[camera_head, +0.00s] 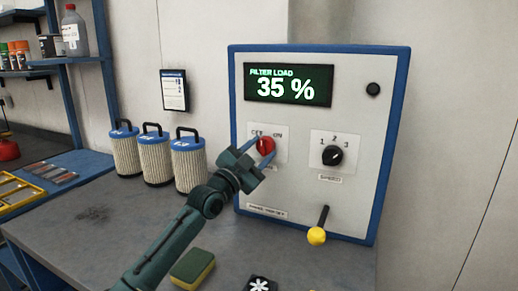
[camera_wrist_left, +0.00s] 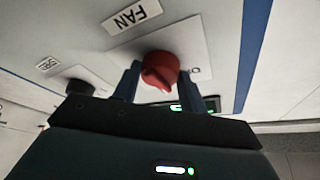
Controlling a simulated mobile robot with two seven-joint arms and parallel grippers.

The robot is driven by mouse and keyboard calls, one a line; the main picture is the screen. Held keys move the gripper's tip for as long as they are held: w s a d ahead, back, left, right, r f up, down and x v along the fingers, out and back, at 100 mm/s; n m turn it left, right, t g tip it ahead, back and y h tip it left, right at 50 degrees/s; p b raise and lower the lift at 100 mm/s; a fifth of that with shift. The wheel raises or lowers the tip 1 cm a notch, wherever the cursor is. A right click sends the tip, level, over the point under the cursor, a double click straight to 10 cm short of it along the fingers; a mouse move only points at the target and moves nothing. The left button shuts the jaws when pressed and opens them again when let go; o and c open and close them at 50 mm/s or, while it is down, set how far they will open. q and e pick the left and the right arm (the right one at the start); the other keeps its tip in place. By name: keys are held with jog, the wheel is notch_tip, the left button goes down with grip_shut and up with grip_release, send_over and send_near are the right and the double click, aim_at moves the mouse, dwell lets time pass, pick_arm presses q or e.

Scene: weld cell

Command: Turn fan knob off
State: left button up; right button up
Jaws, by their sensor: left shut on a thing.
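The fan knob (camera_head: 265,146) is red and sits on a white plate marked OFF on the left and ON on the right, at the left of the control panel's face. My left gripper (camera_head: 260,153) reaches it from the lower left and is shut on it. In the left wrist view the red knob (camera_wrist_left: 159,69) shows between the two fingers, under a FAN label (camera_wrist_left: 132,16). The fingers and knob hide part of the plate, and I cannot tell exactly where the knob points. My right gripper is not in view.
The panel (camera_head: 296,120) has a blue frame, a display reading FILTER LOAD 35 %, a black speed knob (camera_head: 333,155) and a yellow-tipped lever (camera_head: 317,235). Several pleated filters (camera_head: 189,163) stand left of it. A sponge (camera_head: 192,268) lies on the bench in front.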

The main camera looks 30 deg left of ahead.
pick_arm(q)
jog(key=n+y+p, duration=0.1)
jog(key=n, duration=0.1)
jog(key=shift+d+n, duration=0.15)
jog(key=shift+n, duration=0.25)
jog(key=n+t+y+p, duration=0.1)
jog(key=n+y, duration=0.1)
jog(key=n, duration=0.1)
jog(key=shift+n+p, duration=0.3)
jog(key=n+y+p, duration=0.1)
jog(key=n, duration=0.1)
jog(key=shift+d+n+y, duration=0.1)
jog(key=shift+n+y, duration=0.2)
jog(key=shift+n, duration=0.1)
jog(key=shift+f+n+y+p, duration=0.15)
jog(key=shift+n+y+p, duration=0.3)
jog(key=shift+n, duration=0.35)
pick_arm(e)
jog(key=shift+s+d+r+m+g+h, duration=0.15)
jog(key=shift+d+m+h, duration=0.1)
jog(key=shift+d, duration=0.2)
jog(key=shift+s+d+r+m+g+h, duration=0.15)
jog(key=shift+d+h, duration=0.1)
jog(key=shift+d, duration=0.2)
pick_arm(q)
jog(key=shift+n, duration=0.3)
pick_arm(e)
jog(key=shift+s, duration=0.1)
